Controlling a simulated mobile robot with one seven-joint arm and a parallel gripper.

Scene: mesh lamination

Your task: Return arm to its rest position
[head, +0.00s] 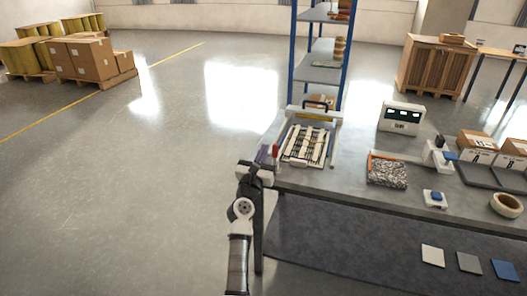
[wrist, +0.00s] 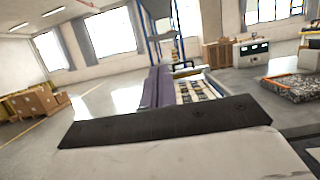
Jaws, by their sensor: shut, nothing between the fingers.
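My arm (head: 241,225) rises at the left front corner of the workbench in the head view. My gripper (head: 264,155) is at that corner, just left of the tray with pale strips (head: 305,143). In the wrist view, the two purple fingers of my gripper (wrist: 158,72) lie side by side, shut, with nothing between them. The same tray (wrist: 196,90) shows just right of the fingers, apart from them as far as I can tell.
The grey workbench (head: 345,180) extends right. It carries a patterned block (head: 387,172), a display box (head: 401,117), a tape roll (head: 506,204) and cartons (head: 479,146). A blue-framed shelf (head: 320,73) stands behind. Open floor (head: 130,190) lies left.

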